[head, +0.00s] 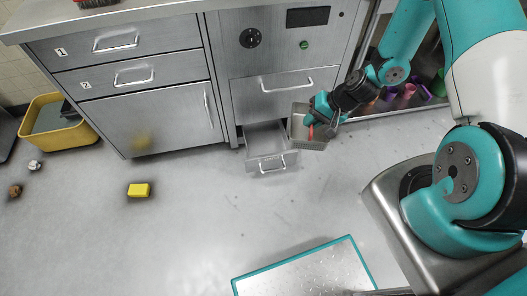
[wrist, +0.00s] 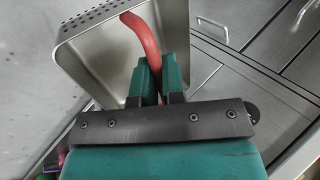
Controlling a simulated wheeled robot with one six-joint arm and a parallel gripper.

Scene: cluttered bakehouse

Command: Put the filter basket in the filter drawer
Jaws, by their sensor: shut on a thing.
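The filter basket (head: 302,135) is a grey metal box with a red handle, held just to the right of the open filter drawer. In the wrist view the basket (wrist: 88,65) fills the upper middle, with small holes along its top edge. My gripper (head: 322,112) is shut on the red handle, which shows between the green fingers (wrist: 155,80) in the wrist view. The filter drawer (head: 264,140) is pulled out low in the steel unit, and its inside looks empty. The basket is apart from or close beside the drawer's right side; I cannot tell if they touch.
A closed drawer (head: 272,95) sits above the open one. A yellow sponge-like block (head: 139,190) lies on the floor at left, near a yellow tub (head: 52,125). Several coloured cups (head: 410,91) stand on a low shelf at right. The floor before the drawer is clear.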

